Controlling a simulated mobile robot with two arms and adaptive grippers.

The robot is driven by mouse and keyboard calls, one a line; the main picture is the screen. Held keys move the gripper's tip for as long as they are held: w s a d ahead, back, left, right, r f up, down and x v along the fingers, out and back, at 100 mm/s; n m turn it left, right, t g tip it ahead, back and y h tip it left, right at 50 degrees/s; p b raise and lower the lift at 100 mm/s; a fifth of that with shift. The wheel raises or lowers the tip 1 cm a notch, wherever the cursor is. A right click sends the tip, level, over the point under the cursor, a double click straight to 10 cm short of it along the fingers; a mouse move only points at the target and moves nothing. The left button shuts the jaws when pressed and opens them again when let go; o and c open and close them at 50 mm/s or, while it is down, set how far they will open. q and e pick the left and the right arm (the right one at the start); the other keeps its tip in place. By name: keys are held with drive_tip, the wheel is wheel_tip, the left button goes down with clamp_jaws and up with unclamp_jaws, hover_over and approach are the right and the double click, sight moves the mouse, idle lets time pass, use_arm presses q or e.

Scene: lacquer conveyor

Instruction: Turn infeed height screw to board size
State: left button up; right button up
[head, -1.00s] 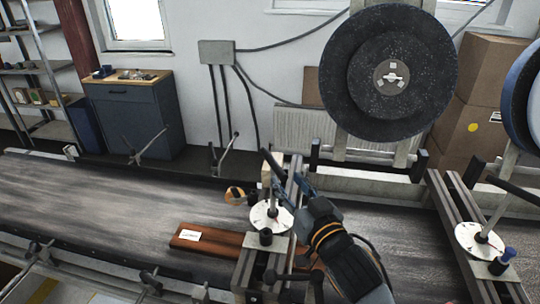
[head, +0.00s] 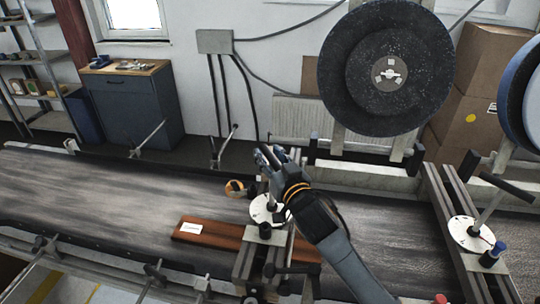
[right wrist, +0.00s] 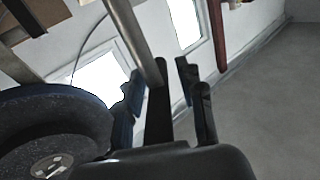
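The infeed height screw stands on the near beam over the belt, with a grey shaft rising from a white dial (head: 262,212). My right gripper (head: 268,157) is at the top of this screw and covers most of its crank. In the right wrist view, a black handle (right wrist: 158,112) joined to a grey rod (right wrist: 138,45) sits between the spread fingers of the right gripper (right wrist: 160,85). Gaps show on both sides of the handle. A reddish-brown board (head: 215,233) with a white label lies on the belt, partly under the beam. My left gripper is out of view.
A second screw with a white dial (head: 470,235) and a black crank stands on another beam at the right. A large dark disc (head: 345,75) hangs behind the belt. The conveyor belt (head: 110,205) is clear at the left.

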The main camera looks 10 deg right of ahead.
clamp_jaws()
